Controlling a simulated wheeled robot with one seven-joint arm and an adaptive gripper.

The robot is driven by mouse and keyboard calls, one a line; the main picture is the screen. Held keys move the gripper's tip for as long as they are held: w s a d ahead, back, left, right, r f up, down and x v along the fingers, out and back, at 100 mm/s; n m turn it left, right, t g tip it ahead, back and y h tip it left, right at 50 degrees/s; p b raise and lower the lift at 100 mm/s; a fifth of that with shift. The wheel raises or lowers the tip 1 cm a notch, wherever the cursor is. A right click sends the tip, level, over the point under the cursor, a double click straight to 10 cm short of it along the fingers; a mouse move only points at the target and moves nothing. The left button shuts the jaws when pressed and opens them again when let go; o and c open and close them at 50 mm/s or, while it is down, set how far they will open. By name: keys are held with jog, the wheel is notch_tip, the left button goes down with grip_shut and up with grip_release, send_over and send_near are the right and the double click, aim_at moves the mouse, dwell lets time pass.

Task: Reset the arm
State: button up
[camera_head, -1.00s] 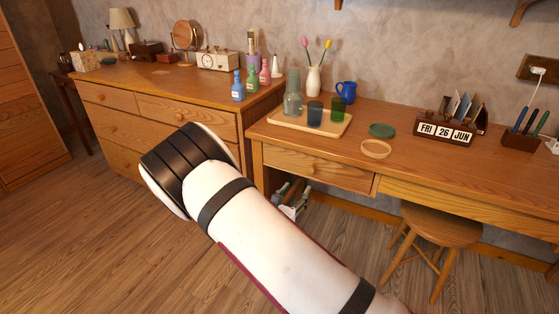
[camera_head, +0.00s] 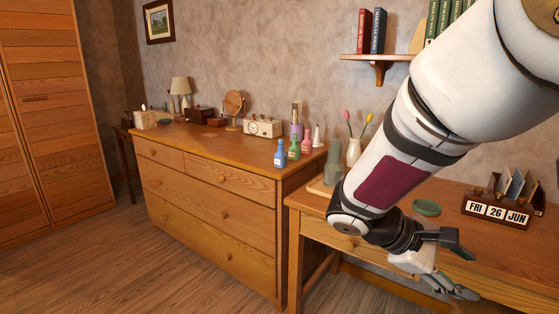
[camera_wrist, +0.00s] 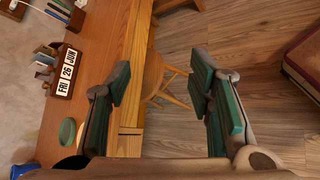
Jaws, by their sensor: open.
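My arm crosses the right side of the head view, bent at the elbow, with my gripper (camera_head: 462,290) low in front of the desk's front edge. In the wrist view my gripper (camera_wrist: 160,95) is open, its two green-padded fingers wide apart. Nothing is between the fingers; the wooden stool (camera_wrist: 165,82) and the floor show beyond them. The desk (camera_wrist: 105,70) edge runs behind the left finger. Part of the gripper blurs into the desk area in the head view.
The desk (camera_head: 322,222) carries a calendar (camera_head: 496,211), a green dish (camera_head: 427,207) and a vase (camera_head: 353,151). A dresser (camera_head: 225,206) with bottles (camera_head: 281,153) and a clock (camera_head: 263,128) stands left. A shelf with books (camera_head: 371,31) is above. Floor at lower left is clear.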

jog(key=s+a+r+m+t+y, duration=0.15)
jog(key=s+a+m+y, duration=0.35)
jog(key=s, duration=0.7)
jog(key=s+a+r+m+y, duration=0.2)
jog(key=s+a+m+y, duration=0.2)
jog(key=s+a+y, duration=0.55)
notch_tip(320, 180, up, 25)
jog(key=s+d+t+h+p, duration=0.2)
jog(key=t+p, duration=0.1)
jog(key=p, duration=2)
jog(key=shift+d+t+h, duration=0.3)
jog(key=shift+t+h, duration=0.05)
jog(key=shift+f, duration=0.1)
